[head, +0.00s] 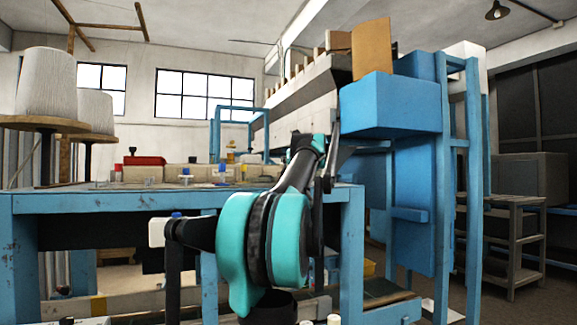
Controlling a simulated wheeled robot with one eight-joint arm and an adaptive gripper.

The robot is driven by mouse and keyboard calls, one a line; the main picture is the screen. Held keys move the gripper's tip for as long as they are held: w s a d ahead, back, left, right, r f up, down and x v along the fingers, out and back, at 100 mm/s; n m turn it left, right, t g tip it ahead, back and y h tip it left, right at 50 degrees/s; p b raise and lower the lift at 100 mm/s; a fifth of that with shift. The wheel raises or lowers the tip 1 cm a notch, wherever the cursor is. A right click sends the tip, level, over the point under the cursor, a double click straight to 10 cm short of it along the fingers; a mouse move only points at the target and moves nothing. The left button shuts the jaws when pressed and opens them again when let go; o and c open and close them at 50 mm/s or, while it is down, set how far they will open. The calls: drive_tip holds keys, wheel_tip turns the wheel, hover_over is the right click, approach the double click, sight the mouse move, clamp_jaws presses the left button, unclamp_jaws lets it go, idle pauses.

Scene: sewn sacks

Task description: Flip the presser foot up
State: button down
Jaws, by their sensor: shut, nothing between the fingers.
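I cannot make out the presser foot in the head view. My teal and black arm rises in the middle of the picture and reaches up to a bend in front of the tall blue machine frame (415,190). Beyond that bend, dark narrow parts hang down beside the arm. I cannot pick out my gripper or its fingertips among them, so I cannot see what it is near or touching.
A worn blue workbench (100,201) spans the left and middle, with small parts and a red item (144,160) on it. Large thread cones (46,82) stand at left. A blue box (392,104) juts out above right. A grey shelf rack (515,240) stands at right.

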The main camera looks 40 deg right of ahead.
drive_tip(key=shift+w+d+r+g+y, duration=0.1)
drive_tip(key=shift+w+r+g+y, duration=0.1)
drive_tip(key=shift+w+r+g, duration=0.35)
drive_tip(key=shift+w+d+r+g+y, duration=0.1)
drive_tip(key=shift+w+g+y, duration=0.15)
drive_tip(key=shift+g, duration=0.5)
drive_tip(key=shift+w+d+r, duration=0.15)
drive_tip(key=shift+w+r, duration=0.1)
drive_tip(key=shift+w, duration=0.5)
drive_tip(key=shift+w+d+r, duration=0.15)
drive_tip(key=shift+w+r, duration=0.1)
drive_tip(key=shift+w, duration=0.45)
drive_tip(key=shift+w+d, duration=0.2)
drive_tip(key=shift+w, duration=0.45)
drive_tip(key=shift+w+d, duration=0.1)
drive_tip(key=shift+w, duration=0.55)
drive_tip(key=v, duration=1.2)
